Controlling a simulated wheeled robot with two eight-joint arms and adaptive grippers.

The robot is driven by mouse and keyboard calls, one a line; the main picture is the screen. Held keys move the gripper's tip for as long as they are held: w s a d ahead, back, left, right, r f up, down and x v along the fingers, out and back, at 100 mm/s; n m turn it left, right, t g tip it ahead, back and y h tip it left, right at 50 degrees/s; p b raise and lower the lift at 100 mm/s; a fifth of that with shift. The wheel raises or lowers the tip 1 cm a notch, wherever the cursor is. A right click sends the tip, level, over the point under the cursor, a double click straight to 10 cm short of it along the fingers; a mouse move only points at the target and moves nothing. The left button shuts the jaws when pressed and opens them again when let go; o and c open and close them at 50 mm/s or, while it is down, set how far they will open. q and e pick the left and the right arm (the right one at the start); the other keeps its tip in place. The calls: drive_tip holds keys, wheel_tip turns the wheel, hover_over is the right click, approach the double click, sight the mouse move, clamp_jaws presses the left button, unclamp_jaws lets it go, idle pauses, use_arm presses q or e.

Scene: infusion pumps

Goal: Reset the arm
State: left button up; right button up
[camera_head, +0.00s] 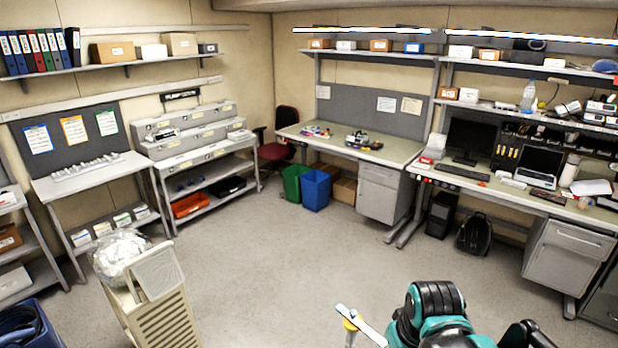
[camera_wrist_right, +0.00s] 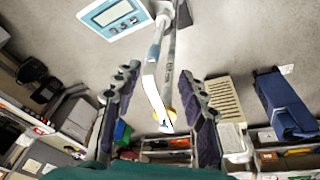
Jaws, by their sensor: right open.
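My right arm (camera_head: 438,315), teal and black, reaches in at the bottom right of the head view. Its gripper shows in the right wrist view (camera_wrist_right: 160,78) with its two dark ridged fingers spread apart. A slim pole (camera_wrist_right: 170,58) and a pale strip (camera_wrist_right: 153,85) with a yellow end appear between the fingers; I cannot tell whether either finger touches them. A white strip with a yellow part (camera_head: 360,325) also shows left of the arm in the head view. A pump-like device (camera_wrist_right: 113,15) with a blue-framed screen is at the wrist view's top. My left gripper is not visible.
A beige slatted cabinet (camera_head: 165,315) with a bag on it stands at the lower left. Workbenches (camera_head: 355,148) and shelving line the walls. Green and blue bins (camera_head: 316,189) stand by the back bench. The middle floor (camera_head: 290,250) is clear.

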drive_tip(key=s+f+m+t, duration=0.3)
drive_tip(key=s+f+t, duration=0.1)
drive_tip(key=s, duration=0.1)
wheel_tip(320, 180, down, 25)
drive_tip(key=b, duration=2.5)
drive_tip(key=shift+s+a+b, duration=0.15)
drive_tip(key=shift+a+b, duration=0.25)
